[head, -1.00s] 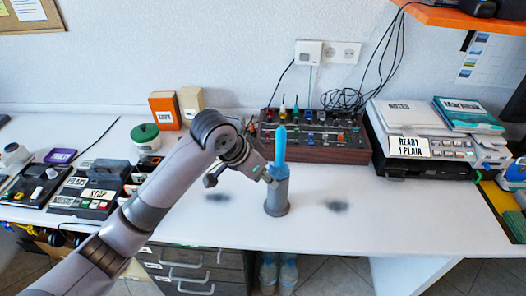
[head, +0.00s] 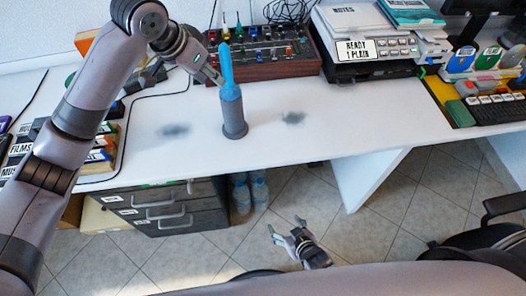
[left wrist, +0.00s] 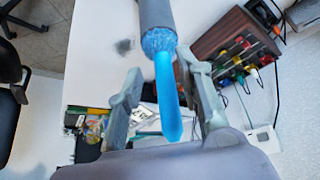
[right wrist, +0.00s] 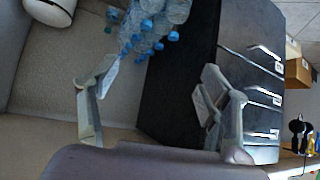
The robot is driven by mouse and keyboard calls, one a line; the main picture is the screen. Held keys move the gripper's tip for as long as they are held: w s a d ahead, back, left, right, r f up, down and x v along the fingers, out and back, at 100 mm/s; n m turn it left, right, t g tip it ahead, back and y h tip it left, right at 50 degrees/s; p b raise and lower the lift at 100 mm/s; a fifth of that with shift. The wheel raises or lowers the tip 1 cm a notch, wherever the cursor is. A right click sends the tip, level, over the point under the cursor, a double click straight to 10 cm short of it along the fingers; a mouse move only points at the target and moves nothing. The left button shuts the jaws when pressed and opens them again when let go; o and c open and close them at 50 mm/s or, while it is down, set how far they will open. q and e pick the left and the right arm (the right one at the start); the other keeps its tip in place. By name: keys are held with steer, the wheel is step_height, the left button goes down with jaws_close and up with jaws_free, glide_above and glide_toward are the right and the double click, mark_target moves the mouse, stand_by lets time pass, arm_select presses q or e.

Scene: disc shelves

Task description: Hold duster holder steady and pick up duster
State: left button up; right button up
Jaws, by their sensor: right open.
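The grey cylindrical duster holder (head: 233,115) stands upright on the white desk. The blue duster (head: 226,68) sits in it with its smooth handle pointing up. My left gripper (head: 221,80) is at the handle, just above the holder. In the left wrist view its open fingers (left wrist: 160,98) stand on either side of the blue handle (left wrist: 168,95), with gaps visible; the holder (left wrist: 155,14) lies beyond. My right gripper (head: 287,226) is open and empty, low in front of the desk. Its spread fingers (right wrist: 148,85) also show in the right wrist view.
A mixer panel (head: 262,52) stands behind the holder, and a printer (head: 365,45) to its right. A drawer unit (head: 165,208) and water bottles (head: 250,192) are below the desk. An office chair (head: 490,235) is at right. The desk around the holder is clear.

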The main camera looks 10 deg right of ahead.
steer(key=w+a+r+t+y, duration=0.1)
steer(key=w+a+r+t, duration=0.15)
steer(key=r, duration=0.45)
steer(key=w+a+r+t, duration=0.1)
steer(key=w+a+r, duration=0.1)
steer(key=w+r, duration=0.35)
steer(key=t+y, duration=0.2)
steer(key=t, duration=0.2)
glide_toward(236, 111)
steer(key=x, duration=1.1)
steer(key=shift+w, duration=0.25)
steer(key=shift+c, duration=0.3)
